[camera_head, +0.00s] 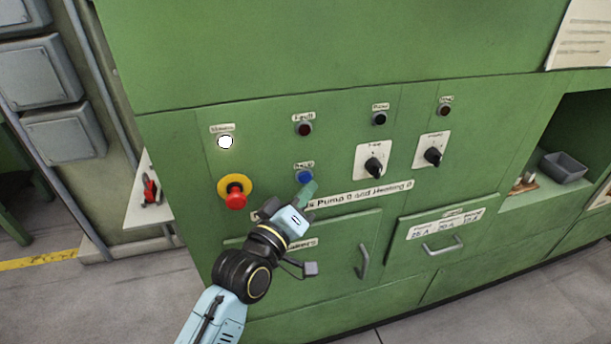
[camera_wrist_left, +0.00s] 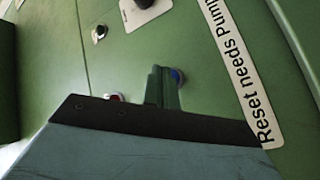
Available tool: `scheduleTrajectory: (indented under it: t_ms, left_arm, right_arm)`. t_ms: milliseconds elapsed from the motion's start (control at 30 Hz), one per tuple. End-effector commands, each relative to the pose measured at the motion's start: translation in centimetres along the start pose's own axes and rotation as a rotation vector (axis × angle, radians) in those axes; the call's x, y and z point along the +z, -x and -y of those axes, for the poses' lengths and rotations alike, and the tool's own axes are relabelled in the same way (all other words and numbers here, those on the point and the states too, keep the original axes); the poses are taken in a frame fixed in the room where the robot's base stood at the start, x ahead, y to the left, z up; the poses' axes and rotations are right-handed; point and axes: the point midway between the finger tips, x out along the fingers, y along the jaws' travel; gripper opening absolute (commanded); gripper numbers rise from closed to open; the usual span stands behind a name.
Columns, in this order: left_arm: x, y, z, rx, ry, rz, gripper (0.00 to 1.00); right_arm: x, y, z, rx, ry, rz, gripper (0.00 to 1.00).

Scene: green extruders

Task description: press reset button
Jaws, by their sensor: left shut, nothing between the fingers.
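The blue button (camera_head: 305,177) sits on the green panel under a small label, which is too small to read surely. My left gripper (camera_head: 308,190) is shut and empty, with its fingertips just below and beside the blue button in the head view. In the left wrist view the shut fingers (camera_wrist_left: 163,86) point at the panel, and the blue button (camera_wrist_left: 177,76) shows just to their right, partly hidden by them. I cannot tell whether the fingertips touch it. A strip label (camera_wrist_left: 240,70) in the left wrist view reads "Reset needs Pump". My right gripper is not in view.
A red emergency stop (camera_head: 236,196) on a yellow ring stands out left of the gripper. A lit white lamp (camera_head: 225,142), dark round indicators and two black rotary switches (camera_head: 374,167) are on the panel. A grey bin (camera_head: 563,167) sits in a right-hand recess.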

Motion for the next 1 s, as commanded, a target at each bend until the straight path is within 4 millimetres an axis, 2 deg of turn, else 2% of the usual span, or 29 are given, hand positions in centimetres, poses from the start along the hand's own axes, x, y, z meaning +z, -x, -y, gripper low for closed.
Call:
scheduleTrajectory:
  t_ms: [200,700,1000]
  left_arm:
    - [0.2,0.2,-0.1,-0.001,0.001,0.001,0.0]
    - [2.4,3.3,-2.4,-0.001,0.002,0.001,0.0]
    - [2.6,3.5,-2.5,0.0,0.0,0.0,0.0]
  right_arm:
    - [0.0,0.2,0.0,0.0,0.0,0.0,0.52]
    - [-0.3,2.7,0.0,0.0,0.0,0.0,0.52]
    - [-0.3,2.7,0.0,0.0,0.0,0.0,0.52]
